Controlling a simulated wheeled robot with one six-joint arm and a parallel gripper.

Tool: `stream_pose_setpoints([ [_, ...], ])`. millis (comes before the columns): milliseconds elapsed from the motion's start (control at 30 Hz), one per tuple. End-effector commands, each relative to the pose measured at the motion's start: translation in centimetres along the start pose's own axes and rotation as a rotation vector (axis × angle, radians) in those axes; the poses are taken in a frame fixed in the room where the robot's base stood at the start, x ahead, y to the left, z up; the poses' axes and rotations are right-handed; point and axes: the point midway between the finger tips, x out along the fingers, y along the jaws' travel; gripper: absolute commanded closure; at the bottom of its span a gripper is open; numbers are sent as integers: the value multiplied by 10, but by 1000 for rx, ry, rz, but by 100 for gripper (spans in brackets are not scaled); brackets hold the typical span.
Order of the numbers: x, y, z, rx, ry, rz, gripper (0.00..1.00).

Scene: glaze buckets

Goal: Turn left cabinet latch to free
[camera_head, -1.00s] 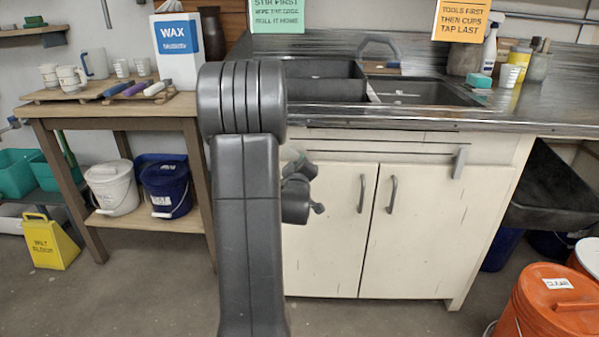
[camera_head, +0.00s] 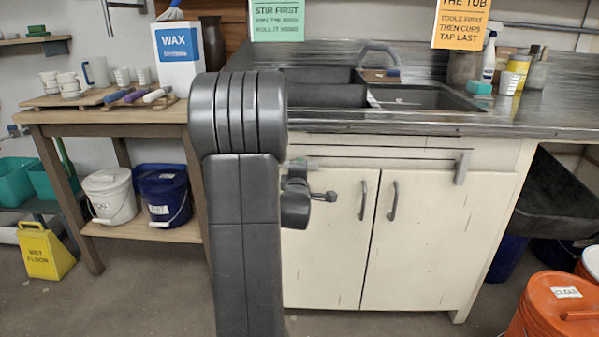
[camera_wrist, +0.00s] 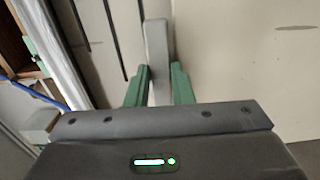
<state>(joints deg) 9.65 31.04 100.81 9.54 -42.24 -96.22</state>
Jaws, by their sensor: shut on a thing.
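The left cabinet latch (camera_wrist: 157,45) is a grey bar seen in the wrist view, between the two green fingers of my gripper (camera_wrist: 161,74). The fingers are closed on its near part, and its rounded far end projects past them. The bar runs nearly parallel to the dark grooves beside it on the cabinet front. In the head view, my arm hides most of this latch, and only part of my gripper (camera_head: 300,164) shows at the upper left of the doors. The right latch (camera_head: 462,167) stands upright across the upper edge of the right door.
The cream cabinet doors (camera_head: 425,240) are shut, with grey handles (camera_head: 392,201) near their middle seam. A steel counter (camera_head: 430,122) overhangs them. A wooden table (camera_head: 85,118) with buckets below stands left. An orange bucket (camera_head: 555,305) stands front right.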

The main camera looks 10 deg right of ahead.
Motion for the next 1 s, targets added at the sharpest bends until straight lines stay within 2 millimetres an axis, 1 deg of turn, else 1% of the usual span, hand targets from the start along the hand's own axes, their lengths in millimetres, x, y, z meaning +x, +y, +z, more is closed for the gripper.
stream_pose_setpoints([
  [200,0,0,0,-30,1,0,100],
  [567,0,0,0,-33,1,-1,100],
  [600,0,0,0,-33,1,-1,73],
  [667,0,0,0,-32,1,-1,61],
  [700,0,0,0,-32,1,-1,57],
  [1000,-2,0,0,-31,0,0,57],
])
